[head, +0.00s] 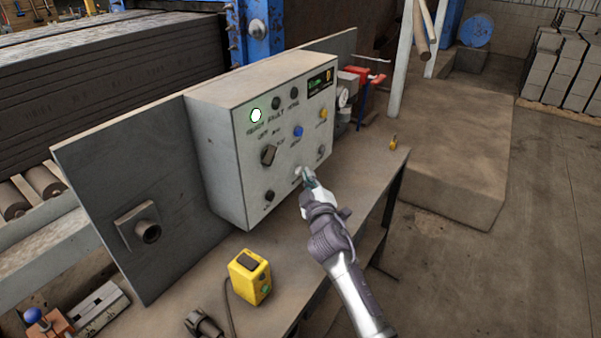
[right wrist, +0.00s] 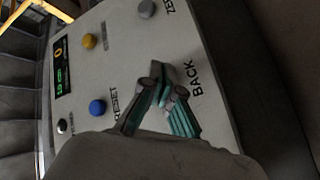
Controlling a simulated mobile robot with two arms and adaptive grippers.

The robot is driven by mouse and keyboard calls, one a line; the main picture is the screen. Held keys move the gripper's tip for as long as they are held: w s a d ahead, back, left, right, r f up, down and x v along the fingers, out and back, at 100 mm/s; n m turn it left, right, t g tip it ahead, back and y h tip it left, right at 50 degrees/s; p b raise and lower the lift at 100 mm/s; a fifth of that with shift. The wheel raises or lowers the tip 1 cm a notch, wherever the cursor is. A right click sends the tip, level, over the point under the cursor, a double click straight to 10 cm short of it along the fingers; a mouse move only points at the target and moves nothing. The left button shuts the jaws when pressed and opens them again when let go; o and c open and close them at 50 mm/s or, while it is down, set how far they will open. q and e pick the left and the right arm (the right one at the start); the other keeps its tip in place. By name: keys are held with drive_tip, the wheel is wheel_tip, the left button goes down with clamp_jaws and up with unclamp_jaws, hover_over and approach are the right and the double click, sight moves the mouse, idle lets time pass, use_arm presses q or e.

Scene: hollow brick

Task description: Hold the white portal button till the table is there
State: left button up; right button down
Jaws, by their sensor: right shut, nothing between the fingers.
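The white portal button (head: 298,169) shows as a small pale spot low on the front of the grey control box (head: 217,150), right beside my right fingertips. My right gripper (head: 308,178) is shut and empty, its tips at or very near the button. In the right wrist view, the closed teal-and-grey fingers (right wrist: 166,88) point at the panel beside a label reading BACK; they cover the button there. Whether the tips press it, I cannot tell. My left gripper is not in view.
Nearby on the panel are a blue button (head: 298,131), a yellow button (head: 323,113), a black rotary switch (head: 268,155) and a lit READY lamp (head: 256,115). A yellow pendant box (head: 249,277) stands on the bench. Dark layered material (head: 110,85) lies behind, left. Open floor is right.

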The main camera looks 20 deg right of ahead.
drive_tip(key=shift+w+a+b, duration=0.3)
drive_tip(key=shift+w, duration=0.05)
idle(2.1)
idle(1.1)
drive_tip(key=shift+s+d+p, duration=0.4)
drive_tip(key=shift+s+d, duration=0.15)
drive_tip(key=shift+s, duration=0.15)
drive_tip(key=s+d+p, duration=0.1)
drive_tip(key=s, duration=0.1)
drive_tip(key=s+d+p, duration=0.1)
drive_tip(key=s+d, duration=0.1)
idle(0.4)
